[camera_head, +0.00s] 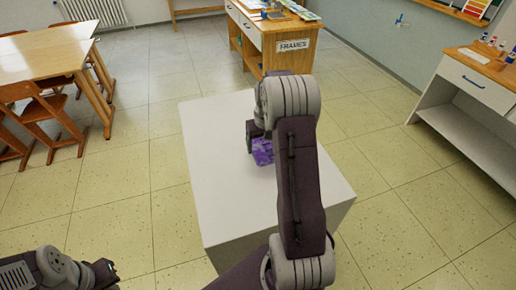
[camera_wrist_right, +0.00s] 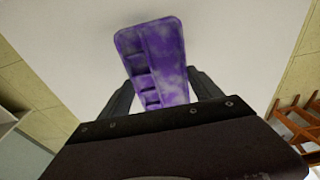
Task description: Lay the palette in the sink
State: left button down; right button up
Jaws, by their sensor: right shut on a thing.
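The palette (camera_head: 263,155) is purple with paler blotches and shows partly behind my right arm, over the white block's top. In the right wrist view the palette (camera_wrist_right: 166,50) is long, with a row of wells along one side. My right gripper (camera_wrist_right: 162,88) is shut on it, one dark finger on each side. The head view shows one dark finger of this gripper (camera_head: 251,138) beside the palette. I cannot tell whether the palette touches the surface. My left gripper (camera_head: 104,272) is low at the left, away from the block, its jaws unclear. No sink is seen.
The white block (camera_head: 215,200) has a mostly bare top. A white-and-wood counter (camera_head: 480,85) is at the right. Wooden tables (camera_head: 40,55) and chairs (camera_head: 45,110) are at the left. Tiled floor lies open between.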

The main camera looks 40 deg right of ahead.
jog(key=s+r, duration=0.5)
jog(key=s, duration=0.4)
jog(key=shift+s+d+r, duration=0.2)
jog(key=shift+s+r, duration=0.1)
jog(key=shift+r, duration=0.05)
